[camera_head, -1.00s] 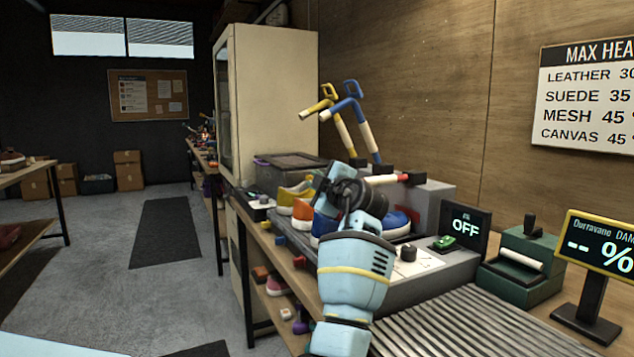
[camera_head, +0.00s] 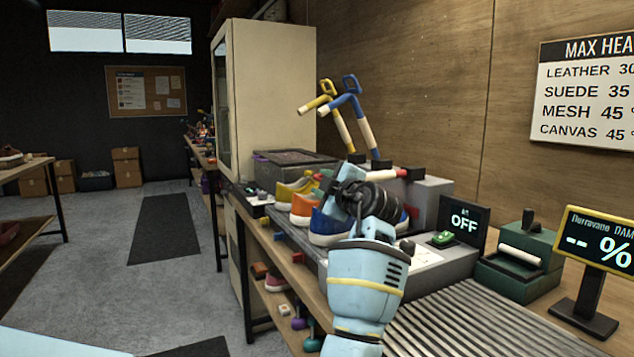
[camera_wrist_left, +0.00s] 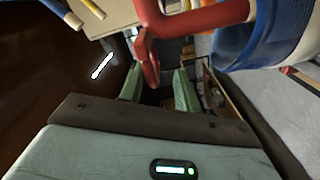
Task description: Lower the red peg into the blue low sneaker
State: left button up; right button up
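The blue low sneaker (camera_head: 328,226) stands on the bench just behind my left gripper, partly covered by it. Its blue and white side shows at the upper right of the left wrist view (camera_wrist_left: 265,38). The red peg (camera_wrist_left: 195,18) crosses the top of the wrist view as a red bar. Its red handle loop hangs between the fingers of my left gripper (camera_wrist_left: 157,78), nearer the left finger. The fingers stand apart, with a gap beside the loop. In the head view, my wrist hides the peg's front end, so I cannot tell whether it is inside the sneaker.
A yellow peg (camera_head: 340,125) and a blue peg (camera_head: 363,125) stand raised behind. Orange (camera_head: 303,207) and yellow (camera_head: 290,188) sneakers stand to the left. A screen reading OFF (camera_head: 463,225) and a green box (camera_head: 520,265) are at the right. The slatted surface in front is clear.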

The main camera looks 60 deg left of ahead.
pick_arm(q)
jog(key=shift+s+d, duration=0.15)
jog(key=shift+d, duration=1.85)
jog(key=shift+s, duration=0.1)
